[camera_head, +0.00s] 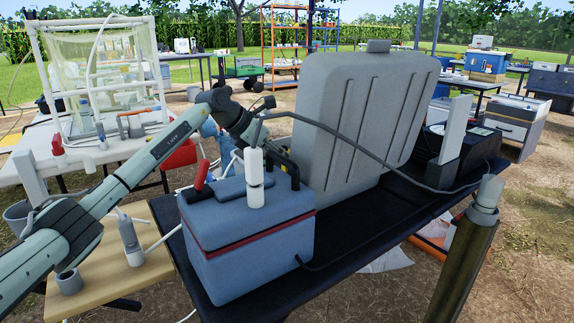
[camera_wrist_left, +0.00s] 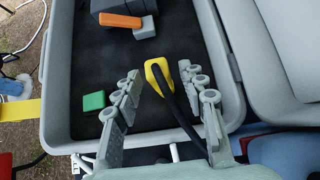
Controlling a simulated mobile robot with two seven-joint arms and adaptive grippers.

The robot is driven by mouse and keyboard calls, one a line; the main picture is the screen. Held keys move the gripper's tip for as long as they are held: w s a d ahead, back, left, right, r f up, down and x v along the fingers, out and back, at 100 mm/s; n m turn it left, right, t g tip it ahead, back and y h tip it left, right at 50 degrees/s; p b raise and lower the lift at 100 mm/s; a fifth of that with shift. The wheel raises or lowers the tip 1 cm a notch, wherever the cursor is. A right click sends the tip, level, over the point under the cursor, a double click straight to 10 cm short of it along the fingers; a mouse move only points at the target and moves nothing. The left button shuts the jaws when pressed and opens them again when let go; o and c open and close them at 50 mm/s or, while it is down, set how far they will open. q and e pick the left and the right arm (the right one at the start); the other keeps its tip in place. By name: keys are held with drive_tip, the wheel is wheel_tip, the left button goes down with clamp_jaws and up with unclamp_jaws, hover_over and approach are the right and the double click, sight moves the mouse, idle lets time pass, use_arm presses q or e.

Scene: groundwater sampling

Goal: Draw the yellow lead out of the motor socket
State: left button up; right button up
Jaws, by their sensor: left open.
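The yellow plug (camera_wrist_left: 157,76) of the lead shows in the left wrist view, with a black cable (camera_wrist_left: 186,120) running from it toward the camera. It is over the dark floor of an open grey case (camera_wrist_left: 52,105). My left gripper (camera_wrist_left: 160,74) is open, with one finger on each side of the plug and visible gaps between. The socket under the plug is hidden, so I cannot tell how deep the plug sits. In the head view my left arm (camera_head: 150,160) reaches over behind the blue cooler, and the plug is hidden there. My right gripper is not in view.
The case's raised grey lid (camera_head: 360,120) stands beside my left wrist. A blue cooler (camera_head: 245,240) with a white bottle (camera_head: 254,180) stands in front. A green block (camera_wrist_left: 94,101) and an orange-topped grey part (camera_wrist_left: 120,20) lie in the case.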

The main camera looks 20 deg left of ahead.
use_arm(q)
drive_tip(key=shift+c, duration=0.6)
drive_tip(key=c, duration=0.7)
clamp_jaws()
drive_tip(key=shift+r+p, duration=1)
drive_tip(key=shift+r, duration=0.45)
drive_tip(key=shift+r+p, duration=0.85)
drive_tip(key=shift+r, duration=0.55)
